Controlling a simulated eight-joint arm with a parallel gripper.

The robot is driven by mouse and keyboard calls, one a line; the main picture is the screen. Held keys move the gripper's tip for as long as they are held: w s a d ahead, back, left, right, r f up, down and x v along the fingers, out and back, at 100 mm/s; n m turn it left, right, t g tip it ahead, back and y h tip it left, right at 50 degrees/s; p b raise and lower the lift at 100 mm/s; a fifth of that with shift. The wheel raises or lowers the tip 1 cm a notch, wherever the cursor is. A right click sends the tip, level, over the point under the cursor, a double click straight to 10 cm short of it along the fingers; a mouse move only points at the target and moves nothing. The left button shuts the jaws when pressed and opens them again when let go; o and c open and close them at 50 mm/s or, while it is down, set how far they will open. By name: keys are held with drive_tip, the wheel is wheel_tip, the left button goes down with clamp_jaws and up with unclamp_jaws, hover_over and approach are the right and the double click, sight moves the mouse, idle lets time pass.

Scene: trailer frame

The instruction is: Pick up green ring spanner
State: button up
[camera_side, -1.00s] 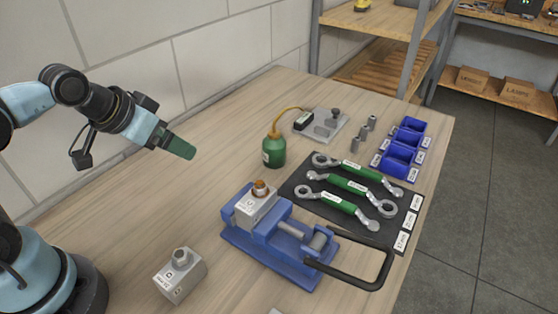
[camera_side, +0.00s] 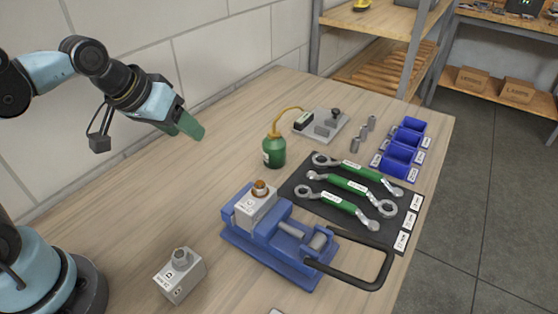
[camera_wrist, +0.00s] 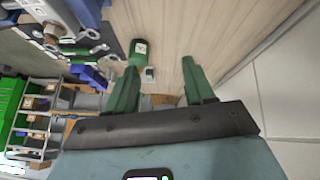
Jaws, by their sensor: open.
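Three ring spanners with green handles lie side by side on a dark mat (camera_side: 303,172) on the bench: a far one (camera_side: 360,171), a middle one (camera_side: 352,185) and a near one (camera_side: 338,202). Each handle has a small white label, too small to read. My gripper (camera_side: 194,132) is above the bench at the left, well away from the spanners. In the wrist view its two green fingers (camera_wrist: 158,80) are apart with nothing between them. Parts of the spanners (camera_wrist: 94,36) show at the upper left of the wrist view.
A blue vise (camera_side: 262,262) holds a grey block (camera_side: 255,207) in front of the mat. A green oil bottle (camera_side: 273,152) stands between my gripper and the mat. Another grey block (camera_side: 180,275) stands near the front. Blue bins (camera_side: 398,157) and a grey plate (camera_side: 322,123) stand behind.

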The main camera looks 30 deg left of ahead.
drive_tip(key=w+d+r+n+g+h, duration=0.1)
drive_tip(key=w+d+r+n, duration=0.25)
drive_tip(key=w, duration=0.25)
drive_tip(key=n+g+h, duration=0.3)
drive_tip(key=n+g, duration=0.2)
drive_tip(key=n, duration=0.8)
hover_over(346, 182)
drive_tip(key=a, duration=0.3)
drive_tip(key=shift+m, duration=0.25)
drive_tip(key=f, duration=1.3)
drive_tip(key=shift+s+d+f, duration=0.15)
drive_tip(key=shift+d+f, duration=0.05)
drive_tip(key=shift+f, duration=0.15)
drive_tip(key=x, duration=0.4)
drive_tip(key=shift+d+f, duration=0.2)
drive_tip(key=shift+d, duration=0.1)
drive_tip(key=shift+d+f, duration=0.1)
drive_tip(key=shift+f, duration=0.15)
drive_tip(key=shift+f, duration=0.25)
clamp_jaws()
